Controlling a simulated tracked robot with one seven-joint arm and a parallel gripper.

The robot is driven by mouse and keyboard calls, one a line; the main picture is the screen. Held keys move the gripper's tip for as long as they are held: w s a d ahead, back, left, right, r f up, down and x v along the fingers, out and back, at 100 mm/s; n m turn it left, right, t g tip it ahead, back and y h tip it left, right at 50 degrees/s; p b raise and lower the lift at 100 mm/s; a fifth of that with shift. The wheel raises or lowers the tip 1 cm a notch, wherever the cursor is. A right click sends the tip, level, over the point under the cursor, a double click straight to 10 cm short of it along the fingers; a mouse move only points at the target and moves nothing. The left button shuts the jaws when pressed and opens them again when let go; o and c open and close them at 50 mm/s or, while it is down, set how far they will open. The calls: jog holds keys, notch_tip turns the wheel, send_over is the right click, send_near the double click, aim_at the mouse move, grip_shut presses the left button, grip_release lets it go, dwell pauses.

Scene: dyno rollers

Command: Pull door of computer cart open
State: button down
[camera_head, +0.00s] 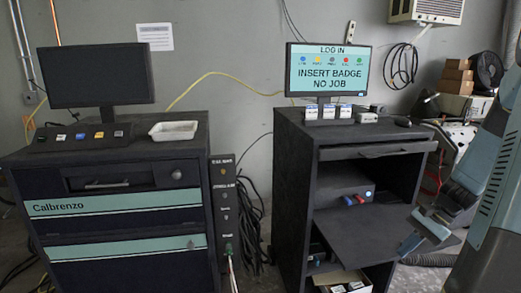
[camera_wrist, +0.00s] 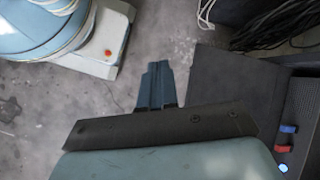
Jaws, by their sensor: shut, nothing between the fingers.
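The computer cart (camera_head: 287,185) is the dark cabinet at the right of the head view, under a lit monitor. Its dark door panel (camera_head: 365,235) lies roughly flat, swung down and out from the open front below the drawer. The panel (camera_wrist: 232,85) also shows at the right in the wrist view. My gripper (camera_head: 412,243) is by the panel's right side. In the wrist view my gripper (camera_wrist: 156,75) has its blue fingers together and empty, just left of the panel. I cannot tell whether they touch it.
The cart's top drawer (camera_head: 378,150) sticks out slightly. A box with red and blue parts (camera_head: 352,198) sits inside the cart. A second cabinet (camera_head: 110,185) with a dark monitor stands at the left. Cables (camera_head: 250,205) hang between them. Bare floor (camera_wrist: 95,95) lies left of my fingers.

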jog(key=s+a+r+n+t+h, duration=0.2)
jog(key=s+a+r+n, duration=0.3)
jog(key=a+r, duration=0.3)
jog(key=s+a+r+n+t+h, duration=0.3)
jog(key=a+r+n, duration=0.3)
jog(key=a+r, duration=0.3)
notch_tip(320, 180, up, 5)
jog(key=shift+s+f+t+h, duration=0.1)
jog(key=shift+s+t+h, duration=0.2)
jog(key=shift+s+h, duration=0.6)
jog(key=c, duration=1.8)
grip_release()
jog(key=shift+s+r+n, duration=0.3)
jog(key=shift+s+r, duration=0.05)
jog(key=shift+s, duration=0.05)
jog(key=o, duration=0.3)
jog(key=shift+a, duration=0.15)
